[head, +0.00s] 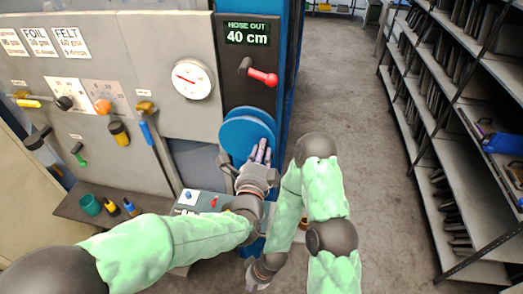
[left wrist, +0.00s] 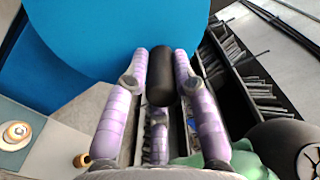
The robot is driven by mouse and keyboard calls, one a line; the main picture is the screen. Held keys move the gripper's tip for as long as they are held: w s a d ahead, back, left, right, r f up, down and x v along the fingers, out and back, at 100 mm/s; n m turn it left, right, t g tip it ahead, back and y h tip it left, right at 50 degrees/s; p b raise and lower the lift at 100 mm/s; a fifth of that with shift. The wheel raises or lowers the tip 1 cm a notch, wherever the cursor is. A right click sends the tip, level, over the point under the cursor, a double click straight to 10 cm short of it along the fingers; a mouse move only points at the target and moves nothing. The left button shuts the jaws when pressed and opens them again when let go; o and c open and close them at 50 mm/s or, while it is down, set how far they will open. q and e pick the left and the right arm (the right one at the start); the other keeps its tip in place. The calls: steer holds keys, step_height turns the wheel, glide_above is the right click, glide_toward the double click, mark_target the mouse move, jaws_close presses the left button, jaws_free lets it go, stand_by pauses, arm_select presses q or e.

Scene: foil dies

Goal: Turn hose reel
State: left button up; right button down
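The hose reel (head: 238,134) is a blue disc low on the grey machine's right side. It also fills the upper left of the left wrist view (left wrist: 85,40). A black knob handle (left wrist: 160,78) stands out from its face. My left gripper (head: 261,151) is at the reel's lower front. In the left wrist view its purple fingers (left wrist: 161,72) close in on both sides of the handle, with no clear gap at the tips. The head view hides the handle behind the hand. My right gripper (head: 257,277) hangs low at the bottom, small and partly covered.
A display (head: 248,34) above the reel reads "HOSE OUT 40 cm". A red-handled lever (head: 262,77) sits between them, beside a round gauge (head: 192,79). Shelving (head: 450,120) lines the right side. The floor (head: 335,90) between is clear.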

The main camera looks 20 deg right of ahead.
arm_select(q)
steer(key=shift+o, duration=0.9)
steer(key=shift+s+a, duration=0.2)
steer(key=shift+s, duration=0.05)
steer(key=v, duration=1.1)
steer(key=shift+s+a, duration=0.1)
